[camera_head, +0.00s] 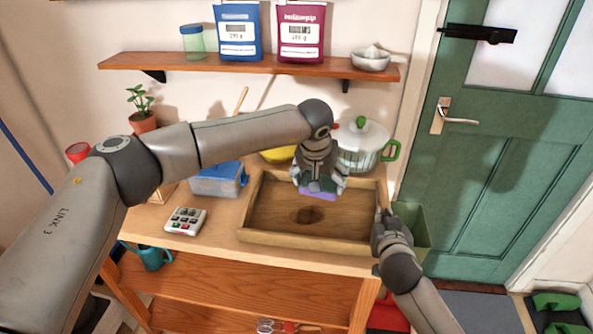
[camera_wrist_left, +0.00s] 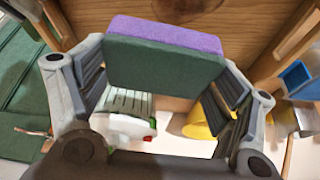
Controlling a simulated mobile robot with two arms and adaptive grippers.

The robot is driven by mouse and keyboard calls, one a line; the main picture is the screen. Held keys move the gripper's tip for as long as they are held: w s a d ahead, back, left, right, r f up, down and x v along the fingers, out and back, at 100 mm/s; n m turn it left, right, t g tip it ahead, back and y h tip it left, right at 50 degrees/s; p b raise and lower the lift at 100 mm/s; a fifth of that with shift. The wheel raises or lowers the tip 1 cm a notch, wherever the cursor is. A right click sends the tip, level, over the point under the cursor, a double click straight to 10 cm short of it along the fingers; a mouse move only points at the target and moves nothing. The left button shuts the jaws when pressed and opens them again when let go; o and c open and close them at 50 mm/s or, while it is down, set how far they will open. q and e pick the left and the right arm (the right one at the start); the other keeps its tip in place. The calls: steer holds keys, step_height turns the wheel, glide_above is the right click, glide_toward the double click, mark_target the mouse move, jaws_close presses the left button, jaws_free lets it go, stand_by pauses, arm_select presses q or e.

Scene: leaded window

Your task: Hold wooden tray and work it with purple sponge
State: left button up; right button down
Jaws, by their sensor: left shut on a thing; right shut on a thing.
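The wooden tray (camera_head: 285,238) lies on the wooden bench, with a dark round stain (camera_head: 306,215) on its floor. My left gripper (camera_head: 319,186) is over the far right part of the tray and is shut on the purple sponge (camera_head: 317,195). In the left wrist view the sponge (camera_wrist_left: 165,45) shows a purple layer and a dark green layer between the fingers, close to the tray's wood (camera_wrist_left: 235,20). I cannot tell whether it touches the tray. My right gripper (camera_head: 380,217) is shut on the tray's right wall; its fingertips are partly hidden.
A white pot (camera_head: 362,145) with green handles and a yellow bowl (camera_head: 277,155) stand behind the tray. A blue-lidded box (camera_head: 217,180) and a keypad (camera_head: 185,221) are to its left. A green bin (camera_head: 412,225) is at its right. A shelf (camera_head: 225,66) hangs above.

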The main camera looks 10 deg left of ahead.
arm_select(q)
steer(key=shift+w+d+f, duration=0.1)
steer(key=shift+d+f, duration=0.65)
steer(key=shift+d, duration=0.15)
steer(key=shift+f, duration=2.95)
steer(key=shift+f, duration=1)
steer(key=shift+a, duration=0.15)
